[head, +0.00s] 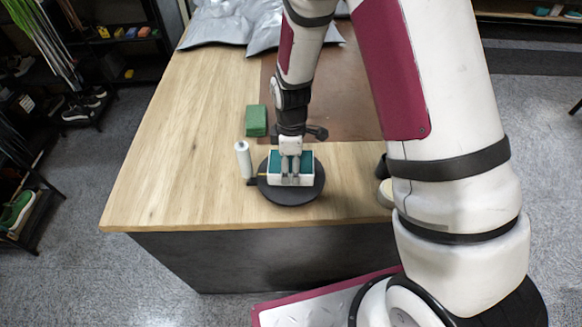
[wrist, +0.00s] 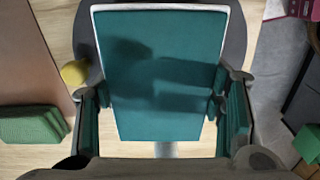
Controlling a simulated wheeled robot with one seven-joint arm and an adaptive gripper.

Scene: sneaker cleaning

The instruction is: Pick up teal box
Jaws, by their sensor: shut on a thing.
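The teal box (head: 274,160) has a teal top and white sides. In the head view it sits on or just above a round black disc (head: 290,199); I cannot tell whether it touches the disc. In the wrist view the box's teal face (wrist: 160,75) fills the middle, with a white edge along its top. My gripper (head: 290,181) comes down from above in the head view and is shut on the box. In the wrist view my gripper's fingers (wrist: 157,117) lie on either side of the box. The gripper hides part of the box in the head view.
A white bottle (head: 243,160) stands close left of the disc. A green block (head: 256,120) lies behind it on the wooden table (head: 165,150). A brown mat (head: 345,110) covers the table's back right. Silvery bags (head: 235,25) lie at the back. The table's left side is clear.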

